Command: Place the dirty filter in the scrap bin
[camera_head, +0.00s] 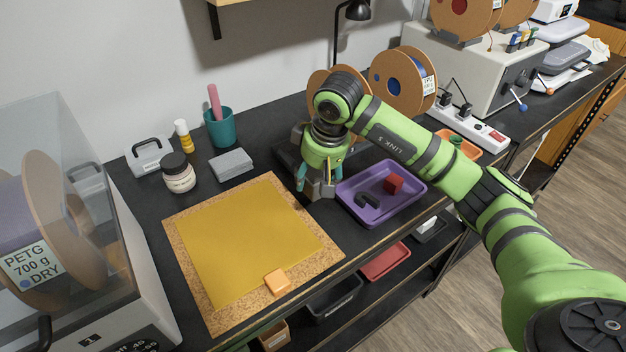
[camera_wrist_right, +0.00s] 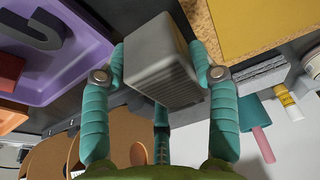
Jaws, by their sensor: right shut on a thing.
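My right gripper (camera_head: 320,182) is over the bench, between the cork-edged mat and the purple tray. In the right wrist view its teal fingers (camera_wrist_right: 160,75) are shut on a grey block with a ribbed side (camera_wrist_right: 160,60), which looks like the dirty filter. No bin is clearly marked as the scrap bin. A black bin (camera_head: 335,297) and a red bin (camera_head: 385,262) are below the bench top. My left gripper is not in view.
The purple tray (camera_head: 360,212) holds a red block (camera_head: 393,183) and a dark U-shaped piece (camera_head: 367,201). Spools (camera_head: 398,82) are behind my right arm.

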